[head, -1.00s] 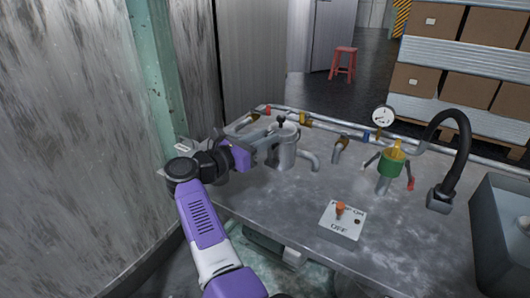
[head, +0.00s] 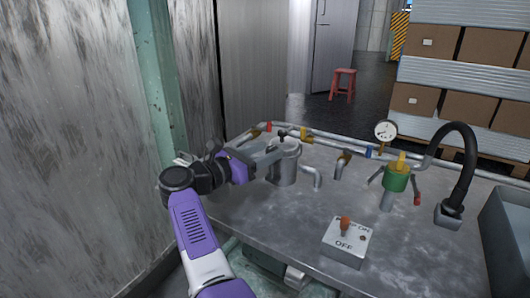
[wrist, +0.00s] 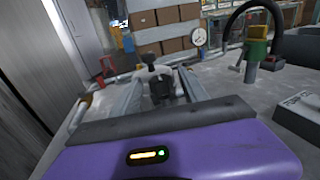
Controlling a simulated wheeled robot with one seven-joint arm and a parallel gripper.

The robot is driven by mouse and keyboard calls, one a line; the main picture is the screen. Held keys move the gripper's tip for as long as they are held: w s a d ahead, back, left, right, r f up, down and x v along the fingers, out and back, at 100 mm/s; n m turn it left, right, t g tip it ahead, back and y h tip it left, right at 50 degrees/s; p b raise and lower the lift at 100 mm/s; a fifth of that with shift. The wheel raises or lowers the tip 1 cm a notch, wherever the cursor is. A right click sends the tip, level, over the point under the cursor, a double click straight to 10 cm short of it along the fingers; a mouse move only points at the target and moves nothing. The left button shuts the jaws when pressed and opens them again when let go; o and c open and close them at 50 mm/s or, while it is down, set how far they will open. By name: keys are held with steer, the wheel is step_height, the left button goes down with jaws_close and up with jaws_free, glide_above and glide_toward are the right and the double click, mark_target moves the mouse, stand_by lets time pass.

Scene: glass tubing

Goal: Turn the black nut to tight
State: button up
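The black nut (head: 283,134) sits on top of a grey metal canister (head: 285,170) near the back left of the metal table. In the wrist view black parts of the nut (wrist: 160,86) show between my two fingers, with a dark knob just above them. My gripper (head: 268,157) is at the canister's left side in the head view, its fingers reaching toward the top. In the wrist view my gripper (wrist: 161,73) is open, with a finger on each side of the nut and gaps visible. I cannot tell whether either finger touches the canister.
A switch box (head: 345,243) with an orange lever stands at the table's front. A green-and-yellow valve (head: 396,179), a round gauge (head: 386,131) and a black hose (head: 463,165) are to the right. Pipes run along the back edge. A streaked wall (head: 70,150) is close on the left.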

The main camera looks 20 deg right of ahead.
steer(key=p+v, duration=0.1)
steer(key=v, duration=0.6)
steer(key=shift+s+a, duration=0.15)
steer(key=shift+a, duration=0.25)
